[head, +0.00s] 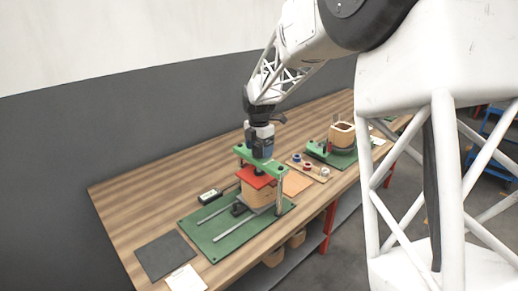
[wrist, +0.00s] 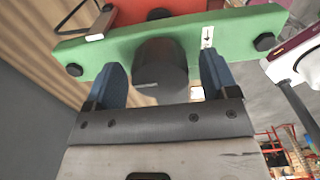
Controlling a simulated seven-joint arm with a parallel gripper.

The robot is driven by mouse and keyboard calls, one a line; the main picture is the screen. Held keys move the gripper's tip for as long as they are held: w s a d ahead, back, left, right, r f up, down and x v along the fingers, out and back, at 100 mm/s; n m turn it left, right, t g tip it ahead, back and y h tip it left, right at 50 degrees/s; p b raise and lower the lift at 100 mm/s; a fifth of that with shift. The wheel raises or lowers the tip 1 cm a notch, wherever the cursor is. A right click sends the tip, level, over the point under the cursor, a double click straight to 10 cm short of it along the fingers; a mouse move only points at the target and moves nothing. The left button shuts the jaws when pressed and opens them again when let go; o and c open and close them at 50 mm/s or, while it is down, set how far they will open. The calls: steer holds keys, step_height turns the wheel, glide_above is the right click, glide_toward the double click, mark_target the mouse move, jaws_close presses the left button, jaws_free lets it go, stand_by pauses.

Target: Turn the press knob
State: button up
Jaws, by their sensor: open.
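The press stands on a green base plate (head: 225,238) with two rails. Its green crossbar (wrist: 215,32) carries the dark cylindrical press knob (wrist: 160,68). A red press plate (head: 256,177) sits below the crossbar, on top of a tan wooden block (head: 258,194). My gripper (head: 261,145) is right above the crossbar, pointing down. In the wrist view its two blue fingers (wrist: 160,85) stand on either side of the knob, with a visible gap on each side. The knob is hidden by my gripper in the head view.
Small coloured spools (head: 308,167) lie between.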

steer(key=c, duration=0.9)
steer(key=shift+m, duration=0.5)
